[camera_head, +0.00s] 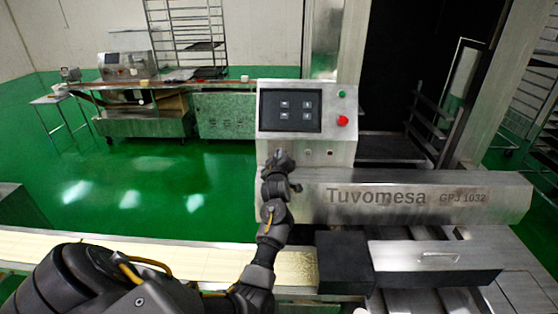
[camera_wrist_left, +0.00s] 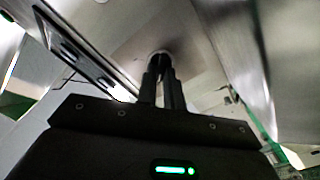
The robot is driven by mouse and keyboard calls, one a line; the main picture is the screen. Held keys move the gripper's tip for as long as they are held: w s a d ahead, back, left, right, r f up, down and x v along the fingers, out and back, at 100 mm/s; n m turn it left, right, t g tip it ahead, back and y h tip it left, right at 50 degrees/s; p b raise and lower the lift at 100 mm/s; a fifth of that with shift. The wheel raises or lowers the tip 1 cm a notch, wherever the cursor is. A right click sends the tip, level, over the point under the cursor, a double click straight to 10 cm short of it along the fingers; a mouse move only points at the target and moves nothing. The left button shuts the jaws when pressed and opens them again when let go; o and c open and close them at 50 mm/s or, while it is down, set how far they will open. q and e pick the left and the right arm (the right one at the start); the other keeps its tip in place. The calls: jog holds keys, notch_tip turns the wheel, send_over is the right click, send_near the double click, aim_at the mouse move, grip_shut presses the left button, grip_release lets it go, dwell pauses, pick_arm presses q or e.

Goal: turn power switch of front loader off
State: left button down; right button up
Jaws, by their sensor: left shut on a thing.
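The front loader is a steel machine marked Tuvomesa (camera_head: 375,196), with a control panel (camera_head: 306,108) on its upright front. My left gripper (camera_head: 281,158) reaches up to the lower left of that panel, under the dark screen. In the left wrist view the two fingers of my left gripper (camera_wrist_left: 162,78) are close together, with their tips at a small round switch (camera_wrist_left: 158,54) on a metal plate. The fingers are shut on this switch. In the head view my gripper hides it, so its off or on position cannot be told. My right gripper is not in view.
The panel has a dark screen (camera_head: 290,110), a green button (camera_head: 341,94) and a red button (camera_head: 342,121). A pale conveyor belt (camera_head: 205,262) and a drawer-like box with a handle (camera_head: 436,258) lie below.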

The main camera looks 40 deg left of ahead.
pick_arm(q)
jog(key=shift+f+n, duration=0.1)
jog(key=shift+n, duration=0.5)
jog(key=c, duration=1.5)
grip_release()
jog(key=shift+s+d, duration=0.15)
jog(key=shift+s, duration=0.1)
jog(key=p+v, duration=0.5)
jog(key=v, duration=0.5)
jog(key=shift+s+d, duration=0.1)
